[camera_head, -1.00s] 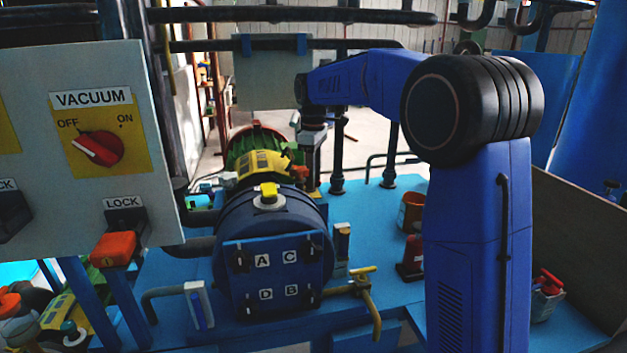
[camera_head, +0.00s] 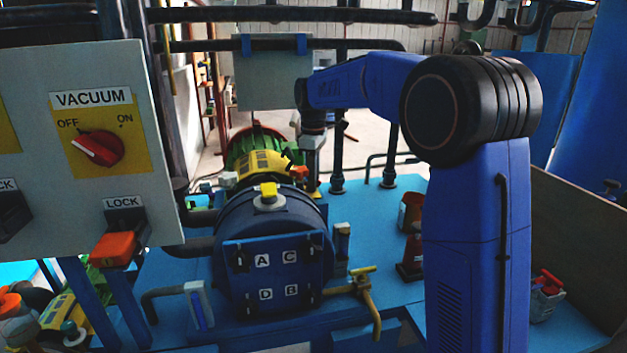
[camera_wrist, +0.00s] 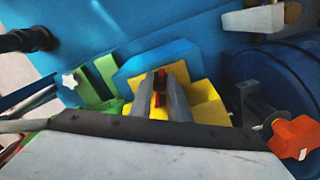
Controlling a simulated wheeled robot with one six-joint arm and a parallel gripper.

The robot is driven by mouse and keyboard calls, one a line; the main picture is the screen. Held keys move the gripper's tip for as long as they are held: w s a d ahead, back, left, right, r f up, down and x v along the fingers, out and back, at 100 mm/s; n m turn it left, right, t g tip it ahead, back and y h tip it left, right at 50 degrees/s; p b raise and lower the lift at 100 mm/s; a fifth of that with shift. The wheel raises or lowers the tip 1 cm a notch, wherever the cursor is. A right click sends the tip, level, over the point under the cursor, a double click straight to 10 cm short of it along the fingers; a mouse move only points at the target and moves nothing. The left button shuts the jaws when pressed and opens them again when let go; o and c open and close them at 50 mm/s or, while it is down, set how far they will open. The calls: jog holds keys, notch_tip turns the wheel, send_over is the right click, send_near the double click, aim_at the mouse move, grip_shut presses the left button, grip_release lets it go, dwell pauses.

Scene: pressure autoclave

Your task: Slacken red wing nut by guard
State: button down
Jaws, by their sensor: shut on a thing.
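The red wing nut (camera_wrist: 160,79) shows as a thin red strip between my fingers in the wrist view. My gripper (camera_wrist: 161,96) is shut on it, with one grey finger on each side. The nut lies over the yellow guard (camera_wrist: 204,97), which also shows in the head view (camera_head: 258,164) between the green motor and the blue vessel. In the head view my wrist points down at the guard's right side; the nut cannot be made out there. The nut's lower part and its stud are hidden by my fingers.
The blue vessel (camera_head: 270,222) with its lettered front plate stands nearest. An orange handle (camera_wrist: 291,137) is close to my gripper's right. The green motor (camera_head: 254,138) is behind the guard. The vacuum panel (camera_head: 75,180) stands at left. The blue bench (camera_head: 375,225) has some clear surface at right.

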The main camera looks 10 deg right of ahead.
jog(key=n, duration=0.4)
jog(key=shift+w, duration=0.15)
jog(key=n, duration=0.5)
jog(key=shift+w, duration=0.2)
dwell(0.4)
jog(key=c, duration=1.7)
grip_release()
jog(key=shift+r, duration=0.1)
notch_tip(320, 180, up, 17)
jog(key=shift+r, duration=0.1)
